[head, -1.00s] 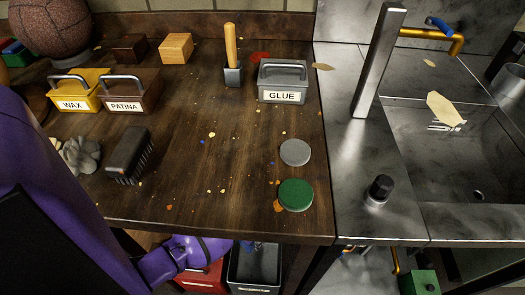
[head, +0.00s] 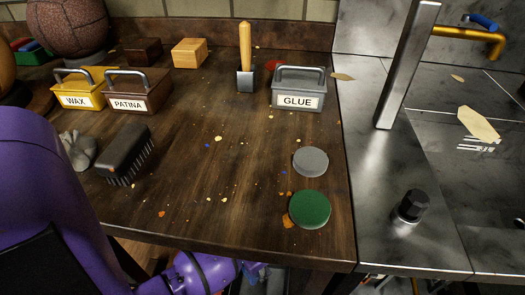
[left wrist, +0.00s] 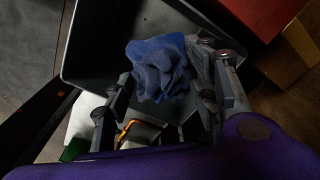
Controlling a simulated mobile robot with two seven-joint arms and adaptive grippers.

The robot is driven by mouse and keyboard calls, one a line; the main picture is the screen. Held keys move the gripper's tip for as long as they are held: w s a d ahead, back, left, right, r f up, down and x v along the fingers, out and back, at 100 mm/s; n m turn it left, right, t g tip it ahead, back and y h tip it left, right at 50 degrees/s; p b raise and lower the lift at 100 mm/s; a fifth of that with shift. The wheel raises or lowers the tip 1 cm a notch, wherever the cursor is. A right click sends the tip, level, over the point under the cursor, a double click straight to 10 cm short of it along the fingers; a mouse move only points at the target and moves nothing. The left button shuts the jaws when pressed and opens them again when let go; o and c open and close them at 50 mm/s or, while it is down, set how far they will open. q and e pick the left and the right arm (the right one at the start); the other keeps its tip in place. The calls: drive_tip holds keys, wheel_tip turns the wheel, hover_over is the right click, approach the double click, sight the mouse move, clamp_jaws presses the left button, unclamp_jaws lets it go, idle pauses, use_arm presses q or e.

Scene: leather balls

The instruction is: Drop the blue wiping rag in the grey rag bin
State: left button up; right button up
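The crumpled blue wiping rag (left wrist: 158,68) is between the fingertips of my left gripper (left wrist: 160,78) in the left wrist view. The fingers look shut on it, touching both sides. Behind the rag is the open mouth of the dark grey rag bin (left wrist: 85,45); the rag appears over the opening, but its height above the floor of the bin is hard to tell. In the head view my left forearm reaches below the table's front edge, and the gripper is mostly hidden there. My right gripper is in neither view.
The wooden table (head: 235,160) overhangs my left arm. It bears a brush (head: 125,155), a GLUE box (head: 299,95), and a grey (head: 310,161) and a green lid (head: 309,209). A metal sink counter (head: 380,190) is at right. A red container (left wrist: 235,25) stands beside the bin.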

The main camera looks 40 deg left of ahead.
use_arm(q)
drive_tip(key=o, duration=0.3)
drive_tip(key=r, duration=1.2)
drive_tip(key=shift+s, duration=0.35)
drive_tip(key=shift+d, duration=0.1)
